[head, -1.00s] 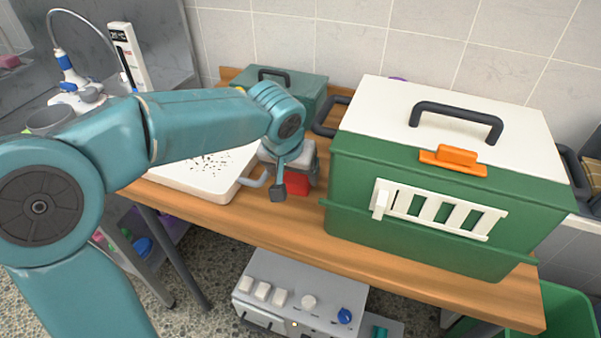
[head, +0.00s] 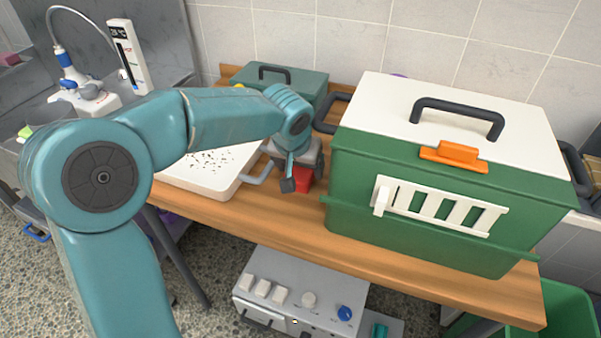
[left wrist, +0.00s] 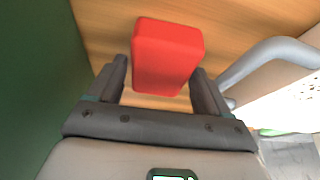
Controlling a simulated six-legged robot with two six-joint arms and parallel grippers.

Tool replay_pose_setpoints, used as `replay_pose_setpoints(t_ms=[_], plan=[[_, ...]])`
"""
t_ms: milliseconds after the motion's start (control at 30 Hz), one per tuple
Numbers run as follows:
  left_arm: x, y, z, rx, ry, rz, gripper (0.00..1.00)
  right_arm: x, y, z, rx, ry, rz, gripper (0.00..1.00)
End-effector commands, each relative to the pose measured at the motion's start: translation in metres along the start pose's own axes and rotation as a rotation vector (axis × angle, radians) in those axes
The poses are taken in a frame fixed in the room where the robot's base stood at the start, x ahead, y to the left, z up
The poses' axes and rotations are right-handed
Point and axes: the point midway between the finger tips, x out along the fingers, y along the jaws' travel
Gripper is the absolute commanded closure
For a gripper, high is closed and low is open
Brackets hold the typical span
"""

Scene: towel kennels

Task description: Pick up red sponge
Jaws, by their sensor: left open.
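The red sponge (head: 304,179) lies on the wooden table, partly hidden behind my left gripper (head: 289,184) in the head view. In the left wrist view the red sponge (left wrist: 167,55) sits between the two dark fingers of my left gripper (left wrist: 160,82). The fingers are apart, one on each side of its near part, with a gap visible at the left. I cannot tell whether the right finger touches it. My right gripper is in neither view.
A green carrier (head: 425,195) with a white lid stands close to the right of the sponge. A white tray (head: 210,190) with a grey handle (head: 258,176) lies to the left. A smaller green box (head: 300,82) stands behind. The wooden table's front strip (head: 290,222) is clear.

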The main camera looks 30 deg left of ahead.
Motion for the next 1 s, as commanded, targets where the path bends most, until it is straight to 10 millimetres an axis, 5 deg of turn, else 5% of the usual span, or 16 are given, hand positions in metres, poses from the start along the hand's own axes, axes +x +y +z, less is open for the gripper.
replay_pose_setpoints(t_ms=[433, 567, 1000], plan=[[0.002, 0.000, 0.001, 0.000, 0.000, 0.000, 0.21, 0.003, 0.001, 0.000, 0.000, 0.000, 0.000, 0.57], [0.002, 0.000, 0.001, 0.000, 0.000, 0.000, 0.59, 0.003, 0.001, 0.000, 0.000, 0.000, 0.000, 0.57], [-0.007, 0.000, -0.003, 0.000, 0.000, 0.000, 0.59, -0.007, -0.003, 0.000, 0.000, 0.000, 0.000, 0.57]])
